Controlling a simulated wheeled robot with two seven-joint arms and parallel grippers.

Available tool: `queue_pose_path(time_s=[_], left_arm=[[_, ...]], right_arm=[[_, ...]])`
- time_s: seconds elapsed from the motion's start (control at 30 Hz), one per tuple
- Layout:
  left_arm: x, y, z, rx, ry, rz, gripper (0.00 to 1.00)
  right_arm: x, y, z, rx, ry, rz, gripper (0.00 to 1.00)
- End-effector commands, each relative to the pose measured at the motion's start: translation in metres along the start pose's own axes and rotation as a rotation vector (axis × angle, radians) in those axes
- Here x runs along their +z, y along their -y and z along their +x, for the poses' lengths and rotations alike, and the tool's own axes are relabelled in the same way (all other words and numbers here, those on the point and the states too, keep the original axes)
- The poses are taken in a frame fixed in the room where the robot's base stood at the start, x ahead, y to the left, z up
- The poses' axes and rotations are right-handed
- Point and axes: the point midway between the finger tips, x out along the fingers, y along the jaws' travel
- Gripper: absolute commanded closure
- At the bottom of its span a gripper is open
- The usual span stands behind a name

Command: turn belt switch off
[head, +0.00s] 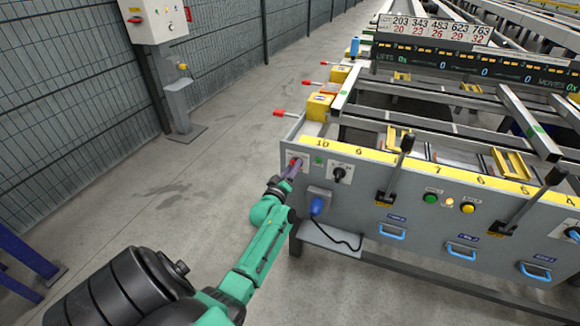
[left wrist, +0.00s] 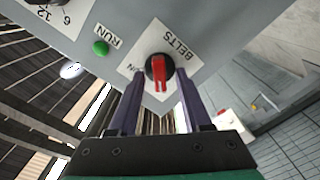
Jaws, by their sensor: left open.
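The belt switch (left wrist: 159,74) has a red handle on a round black base, on a white plate lettered BELTS, in the left wrist view. Its handle points toward the bottom of that picture, and part of the plate's lettering is hidden. My left gripper (left wrist: 160,88) is open, with one dark finger on each side of the handle; I cannot tell whether either touches it. In the head view the left gripper (head: 292,169) is at the left end of the grey panel (head: 405,230) and mostly covers the switch. My right gripper is not in view.
A green RUN lamp (head: 318,160) and a black selector knob (head: 339,173) are right of the switch. A blue plug (head: 317,205) with a black cable is below. Upright levers (head: 399,165) stick out farther right. Red-tipped rods (head: 280,113) project left.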

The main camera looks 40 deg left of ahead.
Motion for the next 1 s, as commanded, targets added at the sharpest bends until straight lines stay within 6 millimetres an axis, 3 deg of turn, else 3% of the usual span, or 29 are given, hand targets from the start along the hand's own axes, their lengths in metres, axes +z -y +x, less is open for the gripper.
queue_pose_path(time_s=[0.17,0.5,0.6,0.73,1.0], left_arm=[[0.0,0.0,-0.018,-0.002,0.003,0.0,0.51],[0.001,0.001,-0.112,-0.004,0.004,0.0,0.51],[0.0,0.001,-0.132,-0.003,0.002,0.0,0.51],[0.0,0.001,-0.144,-0.002,0.001,0.0,0.51],[0.0,0.0,-0.145,0.0,0.0,-0.001,0.51]], right_arm=[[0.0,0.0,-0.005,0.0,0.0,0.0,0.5],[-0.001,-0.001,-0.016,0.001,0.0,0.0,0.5],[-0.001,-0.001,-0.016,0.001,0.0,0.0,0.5],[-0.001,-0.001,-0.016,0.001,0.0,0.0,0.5],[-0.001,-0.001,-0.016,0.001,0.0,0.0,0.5]])
